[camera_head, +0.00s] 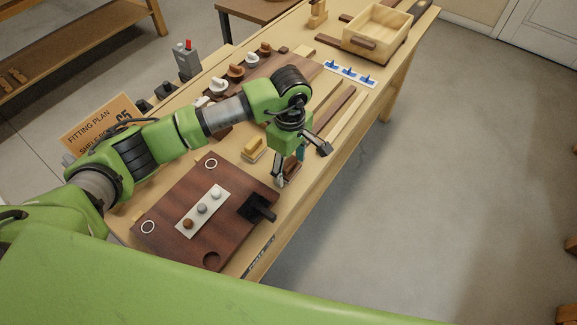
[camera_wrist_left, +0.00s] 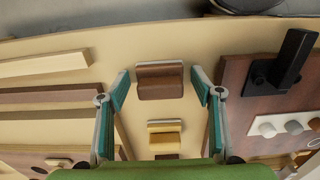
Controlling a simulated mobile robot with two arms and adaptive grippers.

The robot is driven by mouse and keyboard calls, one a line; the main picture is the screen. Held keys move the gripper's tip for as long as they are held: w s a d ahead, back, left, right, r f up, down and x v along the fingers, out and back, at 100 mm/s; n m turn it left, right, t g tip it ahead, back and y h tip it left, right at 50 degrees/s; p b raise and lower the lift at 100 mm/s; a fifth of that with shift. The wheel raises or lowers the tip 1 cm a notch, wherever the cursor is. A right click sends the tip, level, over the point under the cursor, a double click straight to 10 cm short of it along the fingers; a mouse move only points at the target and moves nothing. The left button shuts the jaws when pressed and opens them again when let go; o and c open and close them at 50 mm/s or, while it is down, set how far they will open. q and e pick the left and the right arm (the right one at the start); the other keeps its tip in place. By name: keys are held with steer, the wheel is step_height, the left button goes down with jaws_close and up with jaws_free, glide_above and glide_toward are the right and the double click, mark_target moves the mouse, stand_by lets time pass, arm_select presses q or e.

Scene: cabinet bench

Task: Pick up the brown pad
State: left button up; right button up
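The brown pad (camera_wrist_left: 160,82) lies on the bench near its front edge, with a pale strip along one side. In the head view, the brown pad (camera_head: 292,168) is partly hidden by my left gripper. My left gripper (camera_head: 301,165) points down over it. In the left wrist view, the fingers of my left gripper (camera_wrist_left: 159,86) are open, one on each side of the pad, with gaps showing between. I cannot tell how far above the bench the fingertips are. My right gripper is not in view.
A yellow pad (camera_head: 254,148) sits close behind the brown one. A dark red board (camera_head: 178,190) with a black bracket (camera_head: 258,207) lies to the left. Wood strips (camera_head: 335,109) lie to the right. A wooden box (camera_head: 378,29) stands at the far end.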

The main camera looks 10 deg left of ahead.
arm_select(q)
steer(key=c, duration=0.8)
steer(key=shift+r, duration=0.1)
steer(key=shift+r+b, duration=0.4)
steer(key=shift+r, duration=0.2)
steer(key=shift+w+r+b, duration=0.1)
steer(key=shift+r+b, duration=0.3)
steer(key=shift+r, duration=0.35)
steer(key=s+d+r+b, duration=0.3)
steer(key=s+d+r, duration=0.6)
steer(key=s+r, duration=0.1)
steer(key=shift+s, duration=0.5)
steer(key=shift+o, duration=0.6)
steer(key=shift+r, duration=0.1)
